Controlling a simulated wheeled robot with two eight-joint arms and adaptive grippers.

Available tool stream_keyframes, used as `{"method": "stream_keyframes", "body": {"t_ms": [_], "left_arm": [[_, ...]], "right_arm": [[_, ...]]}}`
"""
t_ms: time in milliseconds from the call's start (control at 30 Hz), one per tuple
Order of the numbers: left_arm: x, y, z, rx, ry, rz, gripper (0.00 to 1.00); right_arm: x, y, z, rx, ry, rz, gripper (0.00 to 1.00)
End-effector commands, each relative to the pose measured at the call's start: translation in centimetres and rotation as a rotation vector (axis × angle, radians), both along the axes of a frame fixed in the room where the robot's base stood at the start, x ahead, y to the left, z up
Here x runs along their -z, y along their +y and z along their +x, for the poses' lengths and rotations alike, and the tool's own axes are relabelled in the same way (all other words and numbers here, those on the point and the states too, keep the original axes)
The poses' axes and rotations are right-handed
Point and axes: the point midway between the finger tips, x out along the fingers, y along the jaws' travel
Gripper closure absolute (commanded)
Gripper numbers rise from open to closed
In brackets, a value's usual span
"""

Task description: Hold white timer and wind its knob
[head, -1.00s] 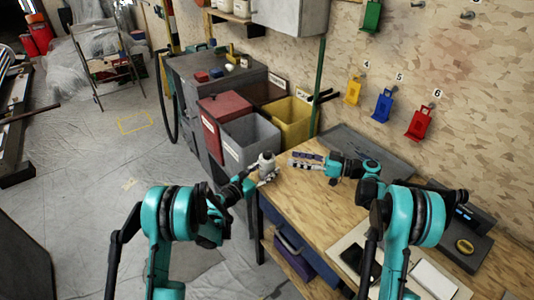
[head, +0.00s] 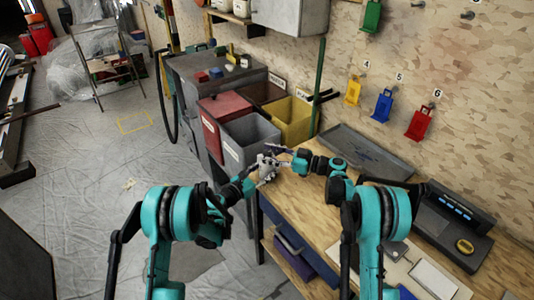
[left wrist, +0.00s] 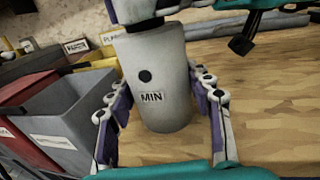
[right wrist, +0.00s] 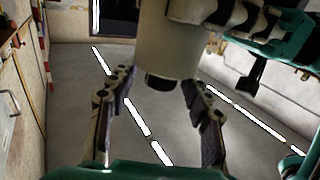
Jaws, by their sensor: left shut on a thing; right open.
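The white timer (head: 266,166) is held up near the bench's left end. In the left wrist view it is a pale cylinder (left wrist: 165,75) with a MIN label and a dark ring near its top. My left gripper (left wrist: 158,88) is shut on its body, one finger on each side. My right gripper (head: 284,153) has come in from the right and is at the timer. In the right wrist view its open fingers (right wrist: 157,82) stand on either side of the timer's dark-tipped end (right wrist: 165,60). I cannot tell whether they touch it.
The wooden bench (head: 300,200) lies below and to the right, with a dark tray (head: 365,150) at the back. Grey (head: 245,140) and yellow (head: 292,118) bins stand behind the timer. A dark device (head: 455,225) is on the right. Open floor lies left.

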Motion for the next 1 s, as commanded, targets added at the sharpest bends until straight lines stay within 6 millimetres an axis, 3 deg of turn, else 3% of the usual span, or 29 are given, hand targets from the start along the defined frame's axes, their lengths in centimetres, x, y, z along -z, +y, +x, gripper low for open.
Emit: {"method": "stream_keyframes", "body": {"t_ms": [333, 533, 1000], "left_arm": [[0.0, -0.01, 0.0, 0.0, 0.0, 0.0, 0.83], [0.0, -0.01, -0.01, 0.0, 0.0, 0.0, 0.83], [0.0, -0.03, -0.03, 0.001, 0.0, 0.0, 0.83]], "right_arm": [[-0.01, 0.52, 0.17, 0.0, 0.0, 0.0, 0.51], [-0.02, 0.5, 0.16, 0.0, 0.0, 0.0, 1.0], [-0.03, 0.58, 0.19, 0.079, 0.0, 0.0, 1.0]]}}
